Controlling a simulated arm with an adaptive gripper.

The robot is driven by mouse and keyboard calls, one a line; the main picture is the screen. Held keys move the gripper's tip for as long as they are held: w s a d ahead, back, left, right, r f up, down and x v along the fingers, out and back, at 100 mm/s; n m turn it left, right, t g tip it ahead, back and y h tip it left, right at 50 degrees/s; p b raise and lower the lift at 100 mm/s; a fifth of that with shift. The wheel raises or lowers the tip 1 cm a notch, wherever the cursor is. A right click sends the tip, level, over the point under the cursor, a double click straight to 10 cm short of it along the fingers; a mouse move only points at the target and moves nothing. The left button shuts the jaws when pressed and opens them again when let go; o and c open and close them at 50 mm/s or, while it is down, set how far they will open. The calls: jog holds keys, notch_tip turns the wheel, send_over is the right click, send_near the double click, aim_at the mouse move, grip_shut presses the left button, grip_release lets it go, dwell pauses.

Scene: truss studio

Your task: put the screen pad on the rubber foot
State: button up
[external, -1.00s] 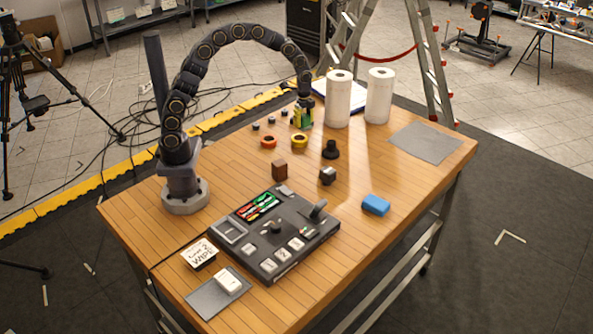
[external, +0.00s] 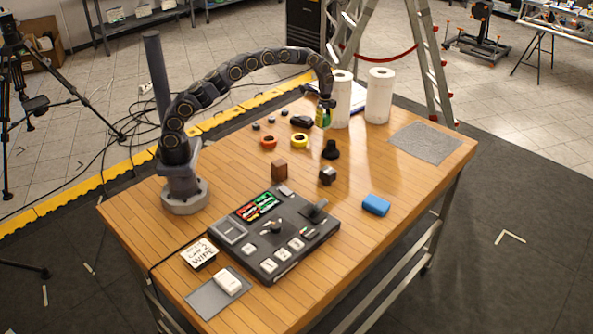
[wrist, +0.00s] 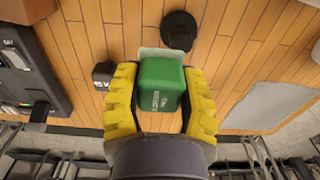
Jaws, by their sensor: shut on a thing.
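My gripper (external: 324,113) is raised above the table near the white rolls. In the wrist view its yellow fingers (wrist: 160,100) are shut on a green block with a pale edge and small white print, which I take to be the screen pad (wrist: 160,86). The pad is also partly visible in the external view (external: 321,119). The rubber foot (external: 331,150), a black round piece with a wide base, stands on the table apart from the pad. In the wrist view the foot (wrist: 179,25) lies just beyond the pad's pale edge.
Two white rolls (external: 379,97) stand close by my gripper. A black object (external: 302,121), orange ring (external: 268,141) and yellow ring (external: 299,140) lie left of the foot. A brown block (external: 279,169), dark cube (external: 327,175) and black panel (external: 236,257) are nearer.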

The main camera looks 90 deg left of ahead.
send_over(331, 142)
jog(key=shift+w+a+f, duration=0.1)
jog(key=shift+a+f, duration=0.05)
jog(key=shift+f, duration=3.65)
jog(key=shift+f, duration=0.15)
jog(key=o, duration=1)
jog(key=shift+r, duration=6.15)
